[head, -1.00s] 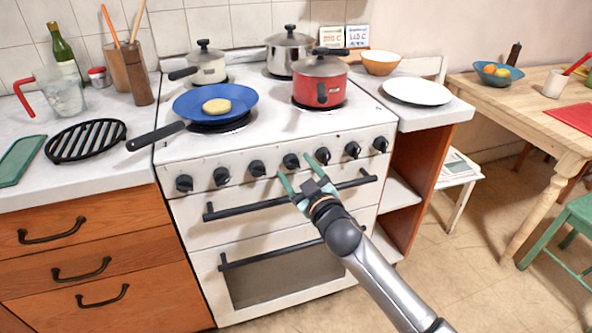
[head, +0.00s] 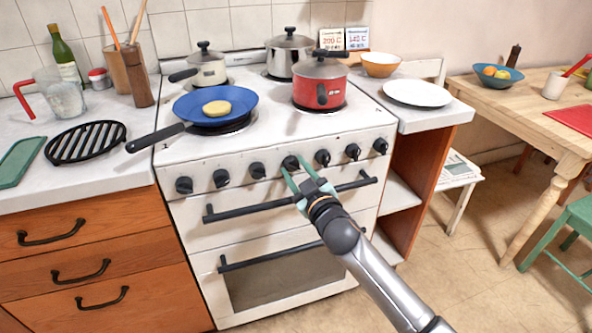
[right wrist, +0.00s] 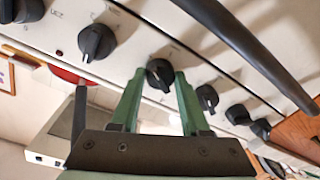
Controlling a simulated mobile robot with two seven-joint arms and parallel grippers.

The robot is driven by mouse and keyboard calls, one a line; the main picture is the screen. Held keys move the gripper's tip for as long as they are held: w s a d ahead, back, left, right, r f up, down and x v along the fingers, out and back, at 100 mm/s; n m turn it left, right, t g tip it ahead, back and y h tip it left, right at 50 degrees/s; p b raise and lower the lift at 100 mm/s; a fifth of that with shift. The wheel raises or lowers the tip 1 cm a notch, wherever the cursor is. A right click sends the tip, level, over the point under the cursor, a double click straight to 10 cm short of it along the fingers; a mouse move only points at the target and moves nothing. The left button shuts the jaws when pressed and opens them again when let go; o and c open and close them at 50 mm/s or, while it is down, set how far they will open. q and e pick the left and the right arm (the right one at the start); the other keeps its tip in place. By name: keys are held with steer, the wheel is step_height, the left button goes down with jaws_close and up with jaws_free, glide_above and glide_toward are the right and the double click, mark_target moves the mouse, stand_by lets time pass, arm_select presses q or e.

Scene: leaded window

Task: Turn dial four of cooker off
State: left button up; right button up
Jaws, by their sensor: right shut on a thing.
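The white cooker (head: 290,255) has a row of black dials along its front panel. Dial four (head: 290,161), counted from the left, is a round black knob below the front edge of the hob. My right gripper (head: 292,168) is shut on this dial, with its green fingers at the dial's two sides. In the right wrist view the dial (right wrist: 160,73) sits between the two fingertips, and its pointer mark is too small to read. My left gripper is not in view.
Dial three (head: 257,170) and dial five (head: 322,157) sit close on either side. A black oven handle (head: 235,213) runs just below the dials. A blue pan (head: 245,97) and a red pot (head: 320,92) stand on the hob above.

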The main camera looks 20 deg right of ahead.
jaws_close()
